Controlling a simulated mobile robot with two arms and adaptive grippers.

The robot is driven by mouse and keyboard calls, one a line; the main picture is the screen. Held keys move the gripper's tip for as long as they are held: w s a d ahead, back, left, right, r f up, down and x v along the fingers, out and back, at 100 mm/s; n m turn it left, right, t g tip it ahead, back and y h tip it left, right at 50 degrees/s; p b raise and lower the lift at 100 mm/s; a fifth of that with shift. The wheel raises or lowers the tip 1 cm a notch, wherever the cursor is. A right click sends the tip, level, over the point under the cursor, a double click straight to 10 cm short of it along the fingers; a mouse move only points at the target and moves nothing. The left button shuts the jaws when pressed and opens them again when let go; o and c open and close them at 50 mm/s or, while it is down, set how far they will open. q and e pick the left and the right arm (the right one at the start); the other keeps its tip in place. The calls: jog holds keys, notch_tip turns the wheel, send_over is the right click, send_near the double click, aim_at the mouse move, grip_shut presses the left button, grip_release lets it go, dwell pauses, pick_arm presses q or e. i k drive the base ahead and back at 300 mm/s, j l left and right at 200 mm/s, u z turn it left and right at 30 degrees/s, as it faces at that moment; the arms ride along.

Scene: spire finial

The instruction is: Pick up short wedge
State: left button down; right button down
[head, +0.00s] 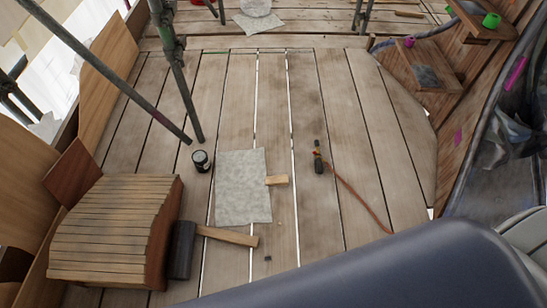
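A small pale wooden block (277,180), which looks like the short wedge, lies on the plank floor at the right edge of a grey mat (243,205). I cannot tell from here whether its end rests on the mat or only touches it. A tiny dark piece (267,258) lies lower on the planks; it is too small to make out. Neither of my grippers is in the head view.
A mallet (184,250) lies beside a slatted wooden box (112,225) at left. A black can (201,161) stands near the mat. A tool with a reddish cord (320,163) lies to the right. Scaffold poles (175,65) rise at upper left. Planks around the block's right are clear.

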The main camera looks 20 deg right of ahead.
aim_at(279, 180)
jog(key=i+l+u, duration=0.1)
jog(key=l, duration=0.25)
jog(key=i+l+u, duration=0.1)
jog(key=i+l, duration=0.2)
jog(key=i+l+u, duration=0.1)
jog(key=l, duration=0.35)
jog(key=i+l, duration=0.2)
jog(key=l, duration=0.2)
jog(key=i+l+u, duration=0.15)
jog(key=l, duration=0.25)
